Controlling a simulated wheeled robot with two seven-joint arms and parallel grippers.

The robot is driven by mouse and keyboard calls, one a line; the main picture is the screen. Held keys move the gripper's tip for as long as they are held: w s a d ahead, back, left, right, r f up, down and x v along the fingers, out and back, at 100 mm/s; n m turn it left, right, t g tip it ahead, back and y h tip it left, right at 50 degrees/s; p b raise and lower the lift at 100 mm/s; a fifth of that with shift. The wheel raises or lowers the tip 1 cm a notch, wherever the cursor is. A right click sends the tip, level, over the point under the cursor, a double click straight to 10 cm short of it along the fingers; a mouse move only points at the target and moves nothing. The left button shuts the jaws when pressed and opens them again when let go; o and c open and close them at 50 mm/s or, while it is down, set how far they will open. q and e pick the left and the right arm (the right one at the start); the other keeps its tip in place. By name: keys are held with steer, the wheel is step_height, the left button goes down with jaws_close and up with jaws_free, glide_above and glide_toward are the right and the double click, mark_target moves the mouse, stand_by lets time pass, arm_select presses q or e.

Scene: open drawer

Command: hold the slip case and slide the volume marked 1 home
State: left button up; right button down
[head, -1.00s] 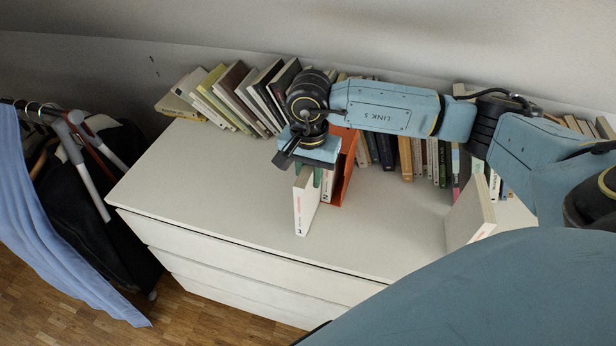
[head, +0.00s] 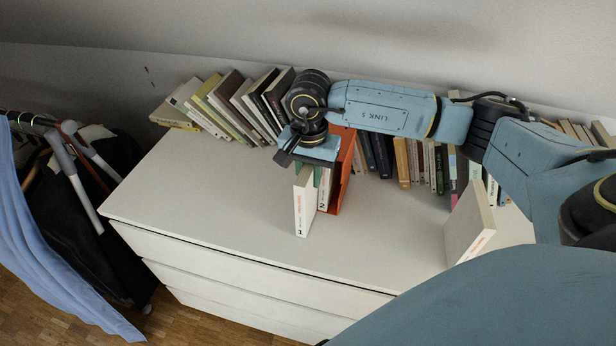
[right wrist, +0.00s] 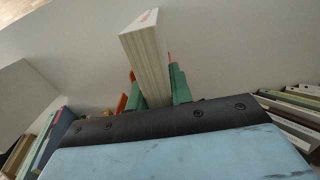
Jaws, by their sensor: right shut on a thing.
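The volume marked 1 (head: 304,207) is a white book standing upright, spine facing the front of the dresser. My right gripper (head: 310,174) is shut on it from above; its green fingers also show on both sides of the book (right wrist: 150,55) in the right wrist view. The orange slip case (head: 345,170) stands just right of and behind it. The volume marked 2 (head: 325,192), also white, stands between volume 1 and the case's right wall. Volume 1 sticks out further forward than volume 2. My gripper hides the case's left part. My left gripper is in neither view.
The white dresser top (head: 220,210) is clear to the left and in front. A row of books (head: 235,105) leans along the wall behind. A pale book or block (head: 468,225) stands at the right. A clothes rack (head: 65,165) stands left of the dresser.

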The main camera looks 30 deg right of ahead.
steer(key=shift+w+d+b, duration=0.5)
steer(key=shift+w+d, duration=0.15)
steer(key=shift+d, duration=0.2)
steer(key=c, duration=1.2)
jaws_free()
steer(key=shift+o, duration=0.2)
step_height(320, 180, up, 13)
steer(key=shift+r+p, duration=0.2)
steer(key=shift+p, duration=0.1)
